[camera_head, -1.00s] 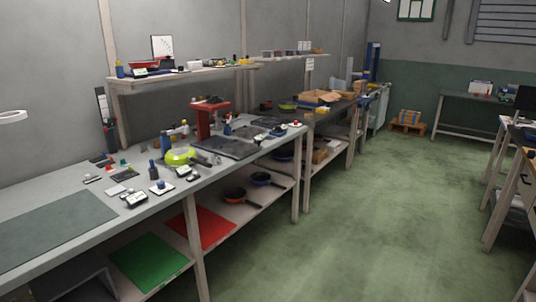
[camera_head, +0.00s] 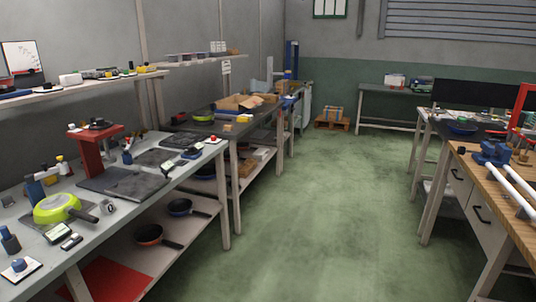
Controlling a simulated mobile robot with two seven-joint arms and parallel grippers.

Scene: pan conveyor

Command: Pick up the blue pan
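A blue pan (camera_head: 180,207) with a dark handle lies on the lower shelf of the left workbench, beside a red-orange pan (camera_head: 150,235). Another blue pan-like item (camera_head: 462,128) sits on the table at the right, small in view. A lime-green pan (camera_head: 57,207) with a dark handle is on top of the left workbench. Neither of my grippers is in view.
The left workbench (camera_head: 110,222) carries a red stand (camera_head: 92,155), dark plates and small items. A wooden workbench (camera_head: 500,196) with a blue vise (camera_head: 492,153) stands at the right. The green floor (camera_head: 310,220) between them is clear.

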